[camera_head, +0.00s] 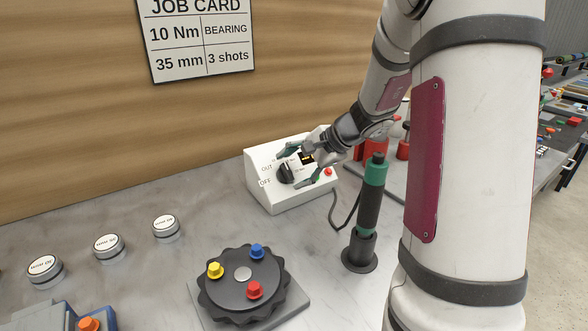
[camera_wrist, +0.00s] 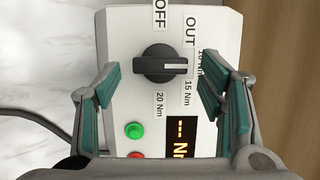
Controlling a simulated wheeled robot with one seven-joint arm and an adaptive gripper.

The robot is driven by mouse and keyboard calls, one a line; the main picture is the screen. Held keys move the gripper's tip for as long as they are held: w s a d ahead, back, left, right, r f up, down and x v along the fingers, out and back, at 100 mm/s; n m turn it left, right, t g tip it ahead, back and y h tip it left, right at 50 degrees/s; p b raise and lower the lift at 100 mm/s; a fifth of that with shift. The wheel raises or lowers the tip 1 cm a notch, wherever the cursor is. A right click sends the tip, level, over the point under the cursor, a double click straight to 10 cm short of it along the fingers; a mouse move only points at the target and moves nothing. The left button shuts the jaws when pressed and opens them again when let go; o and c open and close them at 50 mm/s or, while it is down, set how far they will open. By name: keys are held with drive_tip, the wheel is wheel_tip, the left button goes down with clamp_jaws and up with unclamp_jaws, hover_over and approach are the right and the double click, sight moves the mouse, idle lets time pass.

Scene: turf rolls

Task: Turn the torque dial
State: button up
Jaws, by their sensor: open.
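The torque dial (camera_head: 285,172) is a black knob on the sloped face of a white control box (camera_head: 300,196). In the wrist view the dial (camera_wrist: 150,64) has a white mark pointing right, toward the partly covered 10 Nm label. OFF, 15 Nm and 20 Nm labels surround it. The box's display (camera_wrist: 180,136) shows dashes and a partly hidden unit. My gripper (camera_head: 297,167) is at the box face, open, with its green-padded fingers on either side of the dial. In the wrist view a gap shows between the dial and each finger.
A green and black screwdriver (camera_head: 369,200) stands upright in a holder right of the box, with a cable nearby. A black knobbed disc (camera_head: 242,285) with coloured pegs is in front. Several round silver-rimmed pieces (camera_head: 109,246) stand at left. A wooden wall with a job card (camera_head: 197,40) is behind.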

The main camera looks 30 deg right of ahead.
drive_tip(key=v, duration=1.1)
drive_tip(key=shift+r, duration=0.2)
drive_tip(key=shift+s, duration=0.15)
